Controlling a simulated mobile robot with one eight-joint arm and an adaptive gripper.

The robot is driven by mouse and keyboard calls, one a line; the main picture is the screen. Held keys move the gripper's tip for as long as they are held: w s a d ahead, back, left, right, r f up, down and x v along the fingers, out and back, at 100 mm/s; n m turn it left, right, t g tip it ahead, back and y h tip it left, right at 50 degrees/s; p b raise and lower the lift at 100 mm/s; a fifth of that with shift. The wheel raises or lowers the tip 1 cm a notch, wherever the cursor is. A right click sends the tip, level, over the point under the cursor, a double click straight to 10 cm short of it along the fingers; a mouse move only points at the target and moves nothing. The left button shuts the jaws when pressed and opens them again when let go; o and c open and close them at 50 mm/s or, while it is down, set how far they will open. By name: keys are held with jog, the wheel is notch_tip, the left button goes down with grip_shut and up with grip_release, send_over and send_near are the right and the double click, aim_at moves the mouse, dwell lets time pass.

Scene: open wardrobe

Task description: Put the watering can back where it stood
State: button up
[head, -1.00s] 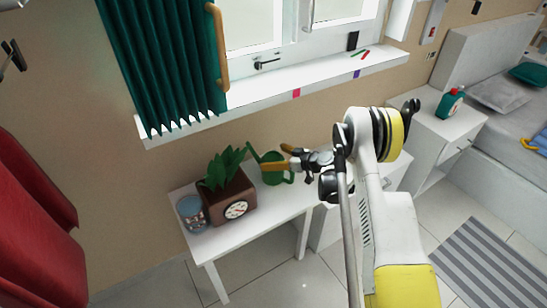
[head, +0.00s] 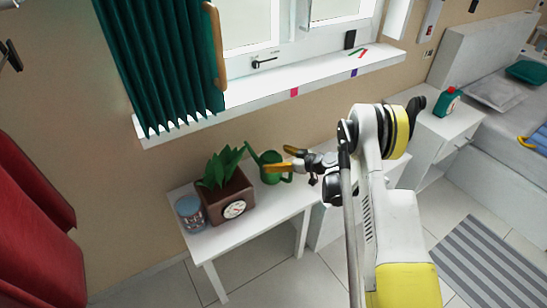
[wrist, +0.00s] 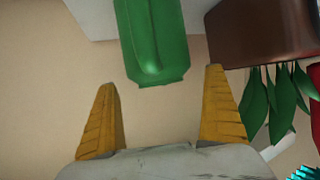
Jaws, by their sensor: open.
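The green watering can (head: 271,178) stands upright on the white table (head: 262,210), under the window and to the right of a potted plant.
A brown planter (head: 214,211) with a dial and green leaves (head: 222,166) stands close to the left of the can, near one finger in the wrist view. A glass jar (head: 190,213) is at the table's left end. The windowsill (head: 320,82) and teal curtain (head: 165,65) are above.

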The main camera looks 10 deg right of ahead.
jog(key=s+d, duration=0.5)
jog(key=s, duration=0.1)
jog(key=shift+s+d, duration=0.3)
dwell(0.8)
dwell(0.3)
jog(key=s+a+r+m+g+h, duration=0.1)
jog(key=s+a+r, duration=0.15)
jog(key=r, duration=0.55)
jog(key=s+a+r+m+g+h, duration=0.1)
jog(key=s+a+r+m+h, duration=0.15)
jog(key=r, duration=0.55)
jog(key=s+a+r+m+g+h, duration=0.1)
jog(key=s+a+r, duration=0.15)
jog(key=r, duration=0.45)
jog(key=s+r+m+h, duration=0.2)
jog(key=s+r, duration=0.1)
jog(key=s, duration=1)
jog(key=s+r+m+h, duration=0.1)
jog(key=s+r+h, duration=0.1)
jog(key=s, duration=1.1)
jog(key=shift+r+m, duration=0.35)
jog(key=shift+r, duration=0.5)
